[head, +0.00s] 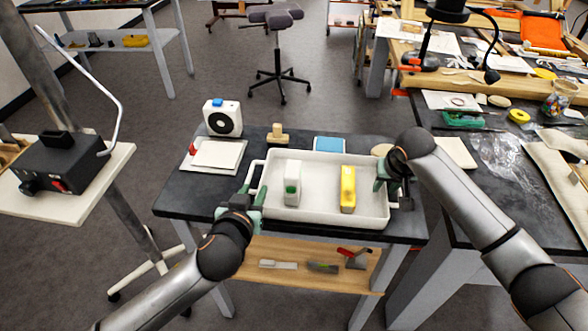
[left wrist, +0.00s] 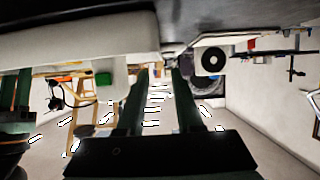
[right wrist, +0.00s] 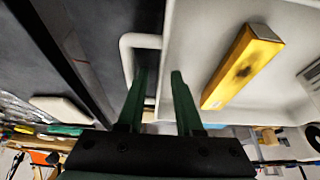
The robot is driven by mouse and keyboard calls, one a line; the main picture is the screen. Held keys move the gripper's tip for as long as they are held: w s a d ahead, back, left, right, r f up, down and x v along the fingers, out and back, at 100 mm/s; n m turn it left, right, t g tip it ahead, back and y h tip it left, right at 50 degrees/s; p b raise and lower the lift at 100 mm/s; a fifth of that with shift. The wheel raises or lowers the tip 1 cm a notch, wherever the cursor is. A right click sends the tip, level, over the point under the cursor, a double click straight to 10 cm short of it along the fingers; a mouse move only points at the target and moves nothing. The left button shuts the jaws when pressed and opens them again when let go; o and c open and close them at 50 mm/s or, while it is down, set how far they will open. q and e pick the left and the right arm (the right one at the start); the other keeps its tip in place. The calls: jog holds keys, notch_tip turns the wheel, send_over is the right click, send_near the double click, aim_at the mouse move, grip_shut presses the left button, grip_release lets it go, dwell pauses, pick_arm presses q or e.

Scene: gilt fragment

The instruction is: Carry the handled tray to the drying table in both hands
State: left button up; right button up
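The white handled tray (head: 275,214) stands on a dark-topped table (head: 190,198). The yellow box also shows in the right wrist view (right wrist: 242,68). I cannot tell which table is the drying table.
A stand with a black device (head: 62,163) is at left. A cluttered workbench (head: 490,150) is at right. A stool (head: 278,75) stands on open floor behind.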

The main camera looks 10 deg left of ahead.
jog(key=shift+s+r, duration=0.1)
jog(key=shift+r, duration=0.15)
pick_arm(q)
jog(key=shift+v, duration=1.15)
pick_arm(e)
jog(key=v, duration=1.1)
jog(key=shift+r, duration=0.25)
jog(key=shift+s+f, duration=0.1)
jog(key=shift+s, duration=0.1)
